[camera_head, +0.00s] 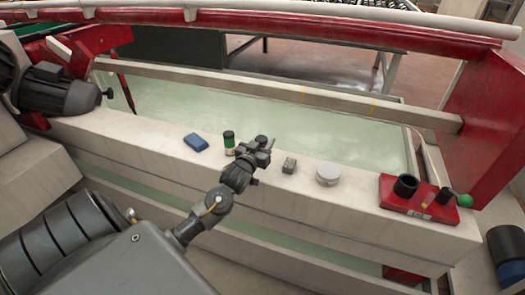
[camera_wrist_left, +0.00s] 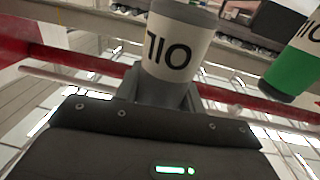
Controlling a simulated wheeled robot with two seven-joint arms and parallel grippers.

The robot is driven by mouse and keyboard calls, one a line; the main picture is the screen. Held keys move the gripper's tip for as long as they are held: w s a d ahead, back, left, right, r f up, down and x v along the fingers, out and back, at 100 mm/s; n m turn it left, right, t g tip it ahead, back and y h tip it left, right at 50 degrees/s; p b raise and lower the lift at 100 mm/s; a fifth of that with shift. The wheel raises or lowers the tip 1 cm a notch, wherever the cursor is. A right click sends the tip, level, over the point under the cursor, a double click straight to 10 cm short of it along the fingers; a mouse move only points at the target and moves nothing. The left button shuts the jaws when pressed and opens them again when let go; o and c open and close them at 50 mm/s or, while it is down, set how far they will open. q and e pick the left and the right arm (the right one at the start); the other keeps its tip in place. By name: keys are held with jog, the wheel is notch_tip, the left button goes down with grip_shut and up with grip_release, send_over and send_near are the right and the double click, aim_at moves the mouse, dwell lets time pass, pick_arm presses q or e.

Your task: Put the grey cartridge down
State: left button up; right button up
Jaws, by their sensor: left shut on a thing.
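The grey cartridge (camera_wrist_left: 178,42) has a pale grey body with dark lettering and a dark band. It fills the top middle of the left wrist view, between the fingers of my left gripper (camera_wrist_left: 160,88), which is shut on it. In the head view my left gripper (camera_head: 258,152) is over the pale ledge, and the cartridge is mostly hidden by it. I cannot tell whether its base touches the ledge. My right gripper is not in view.
A green-banded cartridge (camera_head: 229,144) stands just left of the gripper, with a blue block (camera_head: 195,142) beyond. To the right are a small grey block (camera_head: 289,165), a round white tub (camera_head: 328,174) and a red holder (camera_head: 417,204). The pale ledge (camera_head: 360,186) has bare patches between them.

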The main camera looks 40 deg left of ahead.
pick_arm(q)
jog(key=shift+w+a+f, duration=0.15)
jog(key=shift+f, duration=0.1)
jog(key=f, duration=0.3)
jog(key=shift+a+f+b, duration=0.15)
jog(key=shift+a+b, duration=0.05)
jog(key=shift+b, duration=0.1)
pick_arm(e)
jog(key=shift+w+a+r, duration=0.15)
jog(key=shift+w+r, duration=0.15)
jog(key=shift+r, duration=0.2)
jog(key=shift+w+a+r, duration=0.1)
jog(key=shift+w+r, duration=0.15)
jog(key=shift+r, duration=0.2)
pick_arm(q)
jog(key=shift+f, duration=0.1)
jog(key=o, duration=1)
jog(key=shift+f, duration=0.1)
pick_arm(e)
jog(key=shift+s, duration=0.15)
